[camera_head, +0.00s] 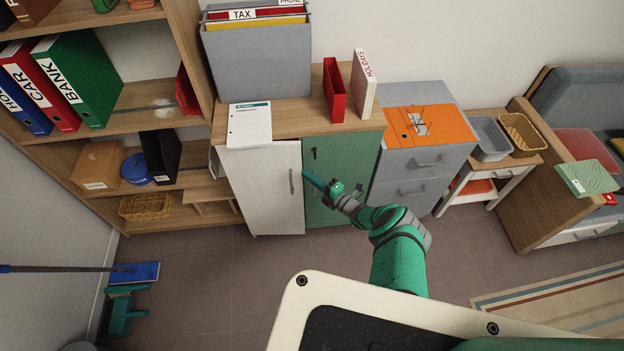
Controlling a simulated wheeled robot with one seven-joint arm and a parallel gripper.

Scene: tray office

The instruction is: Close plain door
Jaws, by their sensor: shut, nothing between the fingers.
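A low wooden cabinet has a white plain door (262,185) on its left and a green door (340,160) on its right. The white door carries a vertical grey handle (291,182) near its right edge. It looks nearly flush with the cabinet front; I cannot tell whether a small gap remains. The green door has a small dark keyhole mark and appears shut. My gripper (310,177) is shut and empty, its fingers pointing left in front of the green door, close to the white door's right edge. I cannot tell whether it touches the door.
Grey drawers (412,165) stand right of the cabinet, then a small side table (470,190). A bookshelf (195,185) stands at the left. A paper pad (250,124) and red holder (335,90) sit on the cabinet. The floor (215,285) in front is clear.

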